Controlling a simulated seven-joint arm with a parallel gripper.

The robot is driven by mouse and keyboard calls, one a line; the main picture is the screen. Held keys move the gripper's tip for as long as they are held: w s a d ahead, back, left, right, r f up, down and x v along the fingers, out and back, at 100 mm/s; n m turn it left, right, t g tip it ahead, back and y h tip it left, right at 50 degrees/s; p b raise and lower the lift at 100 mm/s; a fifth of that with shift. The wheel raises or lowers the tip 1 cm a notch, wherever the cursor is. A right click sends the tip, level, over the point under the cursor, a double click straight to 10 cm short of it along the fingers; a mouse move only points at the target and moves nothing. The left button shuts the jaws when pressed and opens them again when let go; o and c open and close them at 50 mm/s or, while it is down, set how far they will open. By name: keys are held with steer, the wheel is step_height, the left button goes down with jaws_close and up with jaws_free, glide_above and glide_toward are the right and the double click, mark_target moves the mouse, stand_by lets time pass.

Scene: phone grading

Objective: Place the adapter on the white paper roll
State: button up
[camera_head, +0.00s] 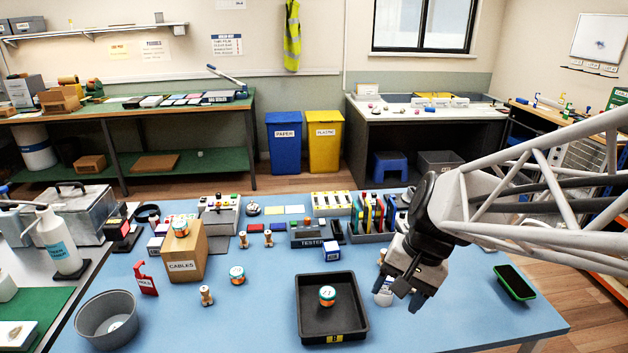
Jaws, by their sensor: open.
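My gripper (409,294) is open at the right of the blue table, pointing down, with nothing seen between its fingers. A small white rounded thing (383,294) stands just left of the fingers, partly hidden by them; it may be the white paper roll, but I cannot tell. I cannot pick out the adapter for sure. A small blue-and-white block (331,251) stands in front of the tester, behind the black tray; I cannot tell what it is.
The black tray (309,330) holds a teal-and-orange banded roll (327,296). A similar roll (237,275) stands left of it; another tops the CABLES box (187,262). A grey bowl (91,312) is front left, a green-lined black tray (514,282) right. Several items line the back.

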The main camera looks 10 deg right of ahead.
steer(key=s+a+r+n+t+h, duration=0.1)
steer(key=s+r+n+t+h, duration=0.1)
steer(key=s, duration=0.5)
step_height(320, 180, up, 2)
steer(key=n+h, duration=0.1)
steer(key=n, duration=0.2)
steer(key=shift+r+n+t+h, duration=0.2)
steer(key=shift+n+t+h, duration=0.1)
steer(key=shift+n, duration=0.1)
